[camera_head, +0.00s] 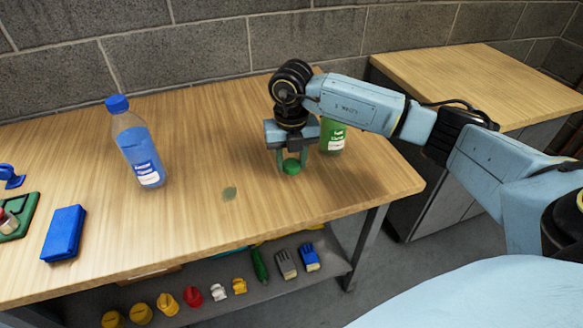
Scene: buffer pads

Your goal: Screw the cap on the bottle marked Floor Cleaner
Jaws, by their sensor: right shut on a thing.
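A clear bottle with blue liquid and a blue cap (138,146) stands upright at the table's left middle. A green bottle with a white label (333,139) stands behind my right arm, which hides its top; the small label print is too small to read on both. My right gripper (291,163) points down in front and left of the green bottle. It is shut on a green cap (291,167), which is low over the table and beside the bottle, not on it. My left gripper is not in view.
A blue box (63,232) and a green tray (20,226) sit at the left. A shelf below (225,285) holds several small items. The table's middle is clear.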

